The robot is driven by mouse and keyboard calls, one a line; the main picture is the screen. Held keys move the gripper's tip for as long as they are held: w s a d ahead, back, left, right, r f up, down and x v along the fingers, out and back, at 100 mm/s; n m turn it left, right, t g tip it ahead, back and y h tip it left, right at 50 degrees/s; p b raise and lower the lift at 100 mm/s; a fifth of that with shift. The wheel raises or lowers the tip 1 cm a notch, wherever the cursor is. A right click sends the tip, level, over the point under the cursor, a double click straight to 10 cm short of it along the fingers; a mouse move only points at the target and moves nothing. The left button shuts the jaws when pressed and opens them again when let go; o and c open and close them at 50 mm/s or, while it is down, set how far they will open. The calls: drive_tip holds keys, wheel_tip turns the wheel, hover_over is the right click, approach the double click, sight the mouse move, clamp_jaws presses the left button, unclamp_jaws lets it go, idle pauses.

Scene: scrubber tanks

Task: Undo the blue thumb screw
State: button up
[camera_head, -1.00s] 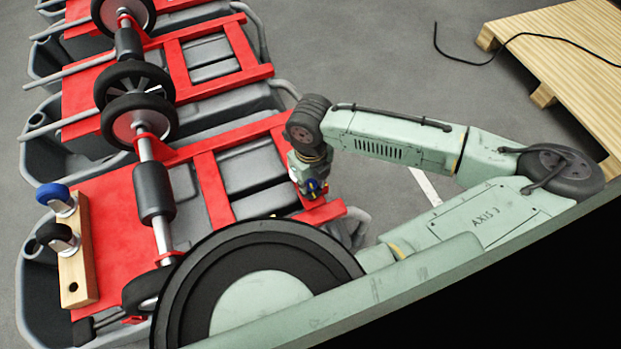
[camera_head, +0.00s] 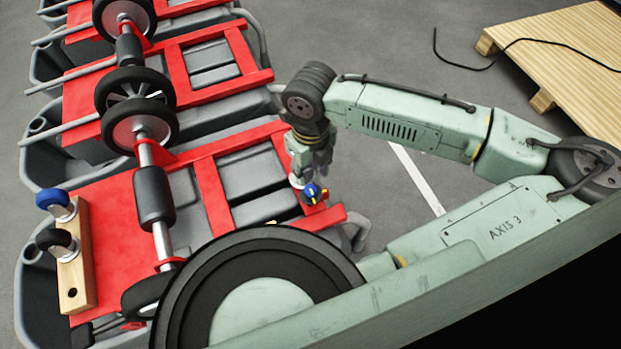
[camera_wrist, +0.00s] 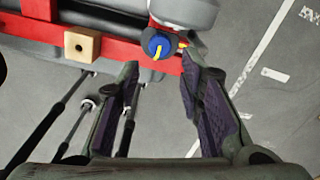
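A round blue knob with a yellow bar (camera_head: 311,193) sits at the right end of a red frame bar. In the wrist view the blue knob (camera_wrist: 158,46) lies just beyond the fingertips, with its yellow bar slanted. My gripper (camera_wrist: 160,72) is open, its two dark padded fingers apart with nothing between them. In the head view my gripper (camera_head: 318,168) is beside and above the knob, and its fingertips are partly hard to make out. Another blue round-topped piece (camera_head: 53,197) stands on a wooden block at the far left.
The wooden block (camera_head: 74,270) also bears a black round-topped piece (camera_head: 54,239). The red frame (camera_head: 115,225) carries rollers and wheels over grey tanks. A holed wooden block (camera_wrist: 82,46) is left of the knob.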

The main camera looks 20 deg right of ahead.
wheel_tip(320, 180, up, 4)
drive_tip(key=shift+f, duration=0.15)
idle(0.6)
